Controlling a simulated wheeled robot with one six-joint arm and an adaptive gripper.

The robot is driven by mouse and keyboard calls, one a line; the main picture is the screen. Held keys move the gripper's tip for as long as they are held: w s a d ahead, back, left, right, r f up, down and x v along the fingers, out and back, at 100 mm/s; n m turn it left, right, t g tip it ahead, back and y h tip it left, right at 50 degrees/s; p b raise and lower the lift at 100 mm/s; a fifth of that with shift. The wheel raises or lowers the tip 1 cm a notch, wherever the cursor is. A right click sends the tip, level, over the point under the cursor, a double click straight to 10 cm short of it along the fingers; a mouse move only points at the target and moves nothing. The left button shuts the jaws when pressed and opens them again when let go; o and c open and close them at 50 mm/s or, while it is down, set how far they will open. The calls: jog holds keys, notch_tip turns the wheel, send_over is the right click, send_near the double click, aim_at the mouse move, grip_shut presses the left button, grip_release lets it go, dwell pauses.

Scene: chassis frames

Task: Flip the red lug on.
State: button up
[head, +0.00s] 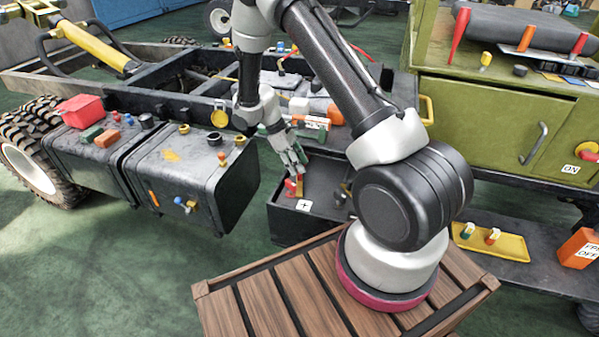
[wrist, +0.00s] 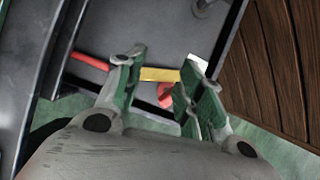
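A red lug (head: 290,188) stands beside a yellow-brown strip (head: 299,189) at the front left of a dark open box, near a white plus label (head: 304,205). My gripper (head: 299,166) is just above it, fingers pointing down. In the wrist view, the yellow strip (wrist: 160,74) crosses the gap between the two green-padded fingers of my open gripper (wrist: 160,66). A red piece (wrist: 165,92) shows in the gap, partly hidden by the right finger. A red bar (wrist: 90,62) lies left of the left finger. I cannot tell whether either finger touches anything.
The dark box (head: 283,222) stands between the black tank (head: 185,175) of the chassis and my base. A green cabinet (head: 495,120) is at right, with a yellow tray (head: 490,240) on the shelf below. A wooden slatted platform (head: 285,295) lies in front.

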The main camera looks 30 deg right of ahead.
aim_at(299, 180)
jog(key=shift+n+t, duration=0.5)
jog(key=shift+n, duration=0.4)
jog(key=f, duration=0.2)
jog(key=w+d+f, duration=0.1)
jog(key=f, duration=0.1)
jog(key=w+d+f, duration=0.1)
jog(key=f, duration=0.1)
jog(key=shift+w+f, duration=0.25)
jog(key=shift+f, duration=0.05)
grip_shut()
